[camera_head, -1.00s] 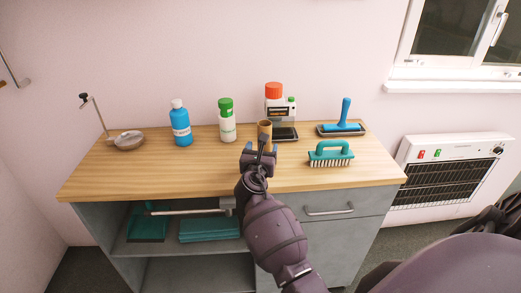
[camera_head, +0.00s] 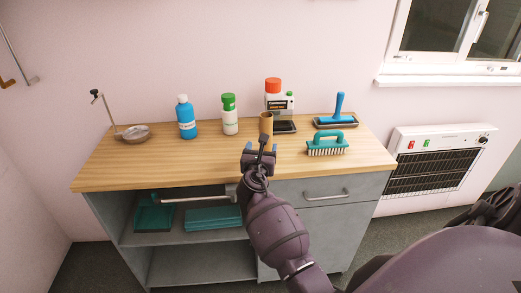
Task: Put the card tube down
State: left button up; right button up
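The card tube (camera_head: 266,123) is a short brown cylinder. The gripper hides the lowest part of the tube, so the tube's contact with the worktop is not clear. My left gripper is not in view.
The worktop's left front is clear.

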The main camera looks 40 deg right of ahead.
jog(key=s+a+f+m+y, duration=0.5)
jog(key=s+f+m+y, duration=0.2)
jog(key=s+f+m, duration=0.55)
jog(key=s+a+f+m+y, duration=0.3)
jog(key=s+a+m, duration=0.2)
jog(key=s, duration=0.3)
jog(key=s+a+f+m+g+y, duration=0.1)
jog(key=s+a+f+m+y, duration=0.1)
jog(key=s+a+m, duration=0.3)
jog(key=s+f+m, duration=0.1)
jog(key=s+m, duration=0.2)
jog(key=s, duration=0.1)
jog(key=shift+s+f+y, duration=0.15)
jog(key=shift+f+y, duration=0.2)
jog(key=shift+y, duration=0.05)
jog(key=shift+c, duration=0.3)
